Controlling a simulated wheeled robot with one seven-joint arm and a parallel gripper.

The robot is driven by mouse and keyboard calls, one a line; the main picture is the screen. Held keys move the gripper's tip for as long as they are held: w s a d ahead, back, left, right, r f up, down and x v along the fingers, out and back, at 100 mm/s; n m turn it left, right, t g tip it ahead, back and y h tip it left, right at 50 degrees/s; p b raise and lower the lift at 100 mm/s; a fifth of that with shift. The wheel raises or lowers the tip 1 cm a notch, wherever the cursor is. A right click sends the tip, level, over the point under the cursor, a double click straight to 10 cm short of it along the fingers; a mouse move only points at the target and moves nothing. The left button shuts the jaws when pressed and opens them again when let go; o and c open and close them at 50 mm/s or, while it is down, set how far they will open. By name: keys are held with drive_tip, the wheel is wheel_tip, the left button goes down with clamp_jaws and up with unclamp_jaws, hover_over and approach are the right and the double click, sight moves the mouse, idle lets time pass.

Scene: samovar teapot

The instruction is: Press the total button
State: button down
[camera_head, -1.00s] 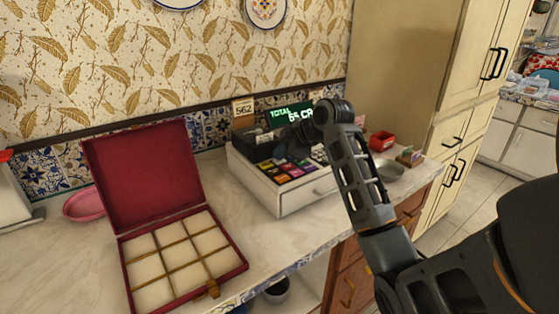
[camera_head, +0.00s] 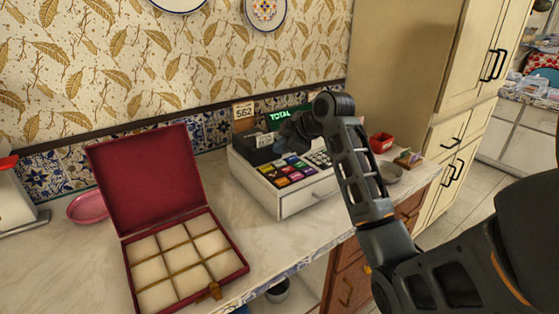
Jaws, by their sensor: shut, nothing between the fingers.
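A white cash register (camera_head: 296,200) stands on the counter with a drawer at its front. Its top carries several coloured keys (camera_head: 291,172) and pale number keys (camera_head: 320,158). Which key is the total button is too small to tell. My gripper (camera_head: 283,143) is over the back of the register, below the display. It looks shut and empty, is partly hidden by the wrist, and appears above the coloured keys; contact cannot be told.
An open red box (camera_head: 168,175) with several cream compartments stands left of the register. A pink dish (camera_head: 88,207) is behind it. A red container (camera_head: 381,142) and a grey bowl (camera_head: 390,172) stand to the right. A "562" card (camera_head: 243,110) is at the back.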

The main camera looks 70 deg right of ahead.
sight(282, 165)
drive_tip(key=shift+r+p, duration=1.1)
drive_tip(key=shift+r, duration=0.7)
drive_tip(key=shift+s+f, duration=0.1)
